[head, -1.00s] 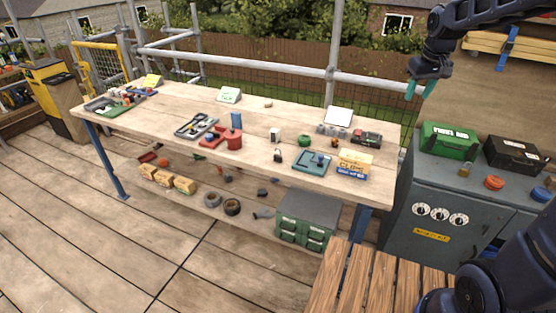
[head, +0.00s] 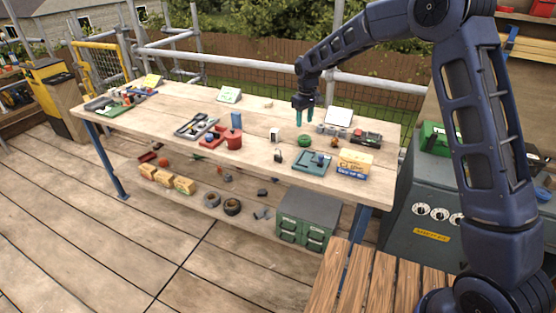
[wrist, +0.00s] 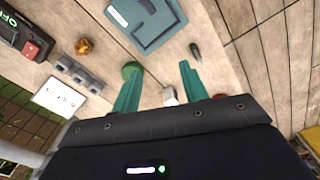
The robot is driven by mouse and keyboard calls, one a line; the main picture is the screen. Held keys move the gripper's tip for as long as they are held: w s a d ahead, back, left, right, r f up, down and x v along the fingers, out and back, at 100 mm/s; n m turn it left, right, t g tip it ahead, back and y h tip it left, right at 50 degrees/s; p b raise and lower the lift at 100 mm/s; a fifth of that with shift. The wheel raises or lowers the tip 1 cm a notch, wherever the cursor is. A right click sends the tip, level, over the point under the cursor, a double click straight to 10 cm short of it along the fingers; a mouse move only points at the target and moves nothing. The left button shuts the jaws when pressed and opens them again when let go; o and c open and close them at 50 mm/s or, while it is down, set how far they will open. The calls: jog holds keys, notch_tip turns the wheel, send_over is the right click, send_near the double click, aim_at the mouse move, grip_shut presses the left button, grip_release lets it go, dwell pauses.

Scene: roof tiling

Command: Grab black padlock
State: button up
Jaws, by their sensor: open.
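The small black padlock (head: 278,156) stands on the workbench (head: 190,105), left of a teal tray (head: 312,162) and in front of a small white block (head: 275,134). In the wrist view the padlock (wrist: 195,52) is a small dark shape just beyond the right fingertip, apart from it. My gripper (head: 303,112) is above the back part of the bench, fingers pointing down, open and empty. In the wrist view the teal fingers of my gripper (wrist: 160,76) are spread, with bare wood between their tips.
A green roll (head: 305,141) lies below my gripper, and by the left finger in the wrist view (wrist: 131,70). A red can (head: 234,141), a blue cylinder (head: 236,120), a yellow box (head: 355,163) and a white sign (head: 338,116) stand around. Wood is bare left of the padlock.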

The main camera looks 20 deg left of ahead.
jog(key=s+a+f+n, duration=0.1)
jog(key=s+a+f, duration=0.3)
jog(key=a+f, duration=0.4)
send_over(280, 156)
jog(key=shift+g, duration=0.3)
jog(key=f, duration=0.3)
jog(key=w+f, duration=0.1)
jog(key=f, duration=0.1)
jog(key=shift+d, duration=0.1)
jog(key=shift+s+f, duration=0.2)
jog(key=shift+f, duration=1.15)
jog(key=shift+s+f, duration=0.2)
jog(key=shift+f, duration=1.1)
grip_shut()
